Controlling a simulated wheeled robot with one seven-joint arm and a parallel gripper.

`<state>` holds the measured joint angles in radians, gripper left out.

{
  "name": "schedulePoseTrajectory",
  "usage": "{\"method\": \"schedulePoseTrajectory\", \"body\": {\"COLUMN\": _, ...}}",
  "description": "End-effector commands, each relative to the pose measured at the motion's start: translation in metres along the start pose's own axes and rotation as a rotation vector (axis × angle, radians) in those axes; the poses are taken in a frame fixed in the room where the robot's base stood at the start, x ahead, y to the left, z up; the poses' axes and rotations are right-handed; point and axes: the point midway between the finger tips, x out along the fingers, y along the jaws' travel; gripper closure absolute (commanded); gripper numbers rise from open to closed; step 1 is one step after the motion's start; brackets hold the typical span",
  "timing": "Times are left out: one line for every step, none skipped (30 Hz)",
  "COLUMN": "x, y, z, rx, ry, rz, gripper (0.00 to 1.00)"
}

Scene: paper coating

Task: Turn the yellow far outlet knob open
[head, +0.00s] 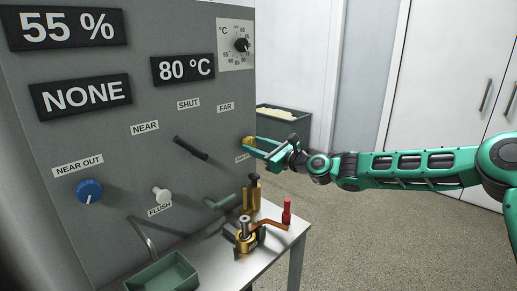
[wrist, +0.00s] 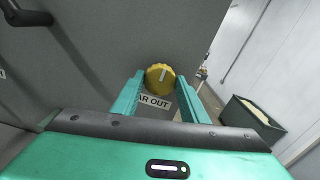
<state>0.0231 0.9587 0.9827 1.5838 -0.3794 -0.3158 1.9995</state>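The yellow far outlet knob (wrist: 160,77) is on the grey panel, above a label ending in "AR OUT" (wrist: 153,101). Its white pointer line is close to upright, tilted slightly right in the wrist view. In the head view the knob (head: 249,142) shows at the panel's right edge, partly hidden by my gripper. My gripper (head: 264,148) reaches in from the right. In the wrist view its two green fingers (wrist: 160,95) are apart, on the left and right of the knob. Whether they touch it cannot be told.
The panel also holds a blue knob (head: 89,192), a black lever (head: 190,148) and a white flush knob (head: 162,195). A metal table (head: 275,237) below carries brass fittings and a red-handled part (head: 287,211). A dark bin (head: 285,123) stands behind, right of the panel.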

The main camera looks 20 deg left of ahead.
Motion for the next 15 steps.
{"method": "schedulePoseTrajectory", "body": {"x": -0.0014, "y": -0.0010, "z": -0.0027, "rx": 0.000, "ry": 0.005, "rz": 0.000, "gripper": 0.82}}
{"method": "schedulePoseTrajectory", "body": {"x": 0.0005, "y": 0.0001, "z": -0.0024, "rx": -0.001, "ry": 0.005, "rz": 0.001, "gripper": 0.82}}
{"method": "schedulePoseTrajectory", "body": {"x": 0.0022, "y": 0.0009, "z": -0.0020, "rx": -0.004, "ry": 0.005, "rz": 0.001, "gripper": 0.83}}
{"method": "schedulePoseTrajectory", "body": {"x": 0.0032, "y": 0.0012, "z": -0.0017, "rx": -0.007, "ry": 0.004, "rz": 0.001, "gripper": 0.83}}
{"method": "schedulePoseTrajectory", "body": {"x": 0.0039, "y": 0.0015, "z": -0.0015, "rx": -0.011, "ry": 0.004, "rz": 0.001, "gripper": 0.83}}
{"method": "schedulePoseTrajectory", "body": {"x": 0.0047, "y": 0.0019, "z": -0.0013, "rx": -0.018, "ry": 0.004, "rz": 0.001, "gripper": 0.83}}
{"method": "schedulePoseTrajectory", "body": {"x": 0.0051, "y": 0.0021, "z": -0.0012, "rx": -0.026, "ry": 0.003, "rz": 0.001, "gripper": 0.83}}
{"method": "schedulePoseTrajectory", "body": {"x": 0.0054, "y": 0.0023, "z": -0.0010, "rx": -0.035, "ry": 0.003, "rz": 0.001, "gripper": 0.83}}
{"method": "schedulePoseTrajectory", "body": {"x": 0.0057, "y": 0.0026, "z": -0.0008, "rx": -0.050, "ry": 0.003, "rz": 0.001, "gripper": 0.82}}
{"method": "schedulePoseTrajectory", "body": {"x": 0.0059, "y": 0.0029, "z": -0.0006, "rx": -0.062, "ry": 0.003, "rz": 0.001, "gripper": 0.82}}
{"method": "schedulePoseTrajectory", "body": {"x": 0.0060, "y": 0.0031, "z": -0.0005, "rx": -0.078, "ry": 0.002, "rz": 0.002, "gripper": 0.82}}
{"method": "schedulePoseTrajectory", "body": {"x": 0.0061, "y": 0.0033, "z": -0.0004, "rx": -0.099, "ry": 0.002, "rz": 0.002, "gripper": 0.83}}
{"method": "schedulePoseTrajectory", "body": {"x": 0.0061, "y": 0.0034, "z": -0.0004, "rx": -0.119, "ry": 0.002, "rz": 0.002, "gripper": 0.83}}
{"method": "schedulePoseTrajectory", "body": {"x": 0.0062, "y": 0.0035, "z": -0.0005, "rx": -0.139, "ry": 0.002, "rz": 0.002, "gripper": 0.83}}
{"method": "schedulePoseTrajectory", "body": {"x": 0.0062, "y": 0.0037, "z": -0.0006, "rx": -0.168, "ry": 0.002, "rz": 0.002, "gripper": 0.82}}
